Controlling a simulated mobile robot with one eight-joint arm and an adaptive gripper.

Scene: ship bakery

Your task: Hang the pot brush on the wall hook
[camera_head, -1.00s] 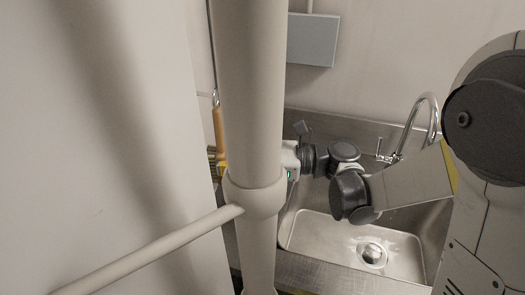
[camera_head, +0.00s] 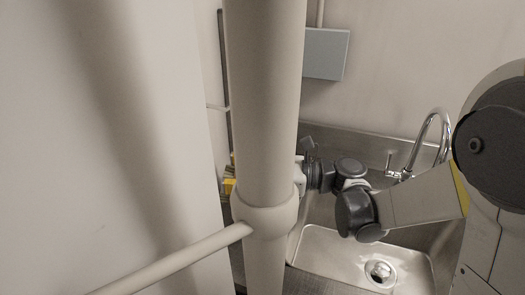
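My arm reaches from the right over the sink, and its wrist (camera_head: 318,174) passes behind a thick pale pole. The pole hides most of my gripper, so its fingers and any hold do not show clearly. A small yellow and dark piece (camera_head: 228,187) shows just left of the pole; I cannot tell whether it is part of my gripper or of the brush. The pot brush's wooden handle is not visible now.
The thick vertical pole (camera_head: 265,100) with a slanting side rail (camera_head: 170,264) blocks the middle of the view. A pale panel (camera_head: 110,150) fills the left. A steel sink (camera_head: 330,255) with a curved tap (camera_head: 445,130) lies right. A grey-blue box (camera_head: 326,54) is on the wall.

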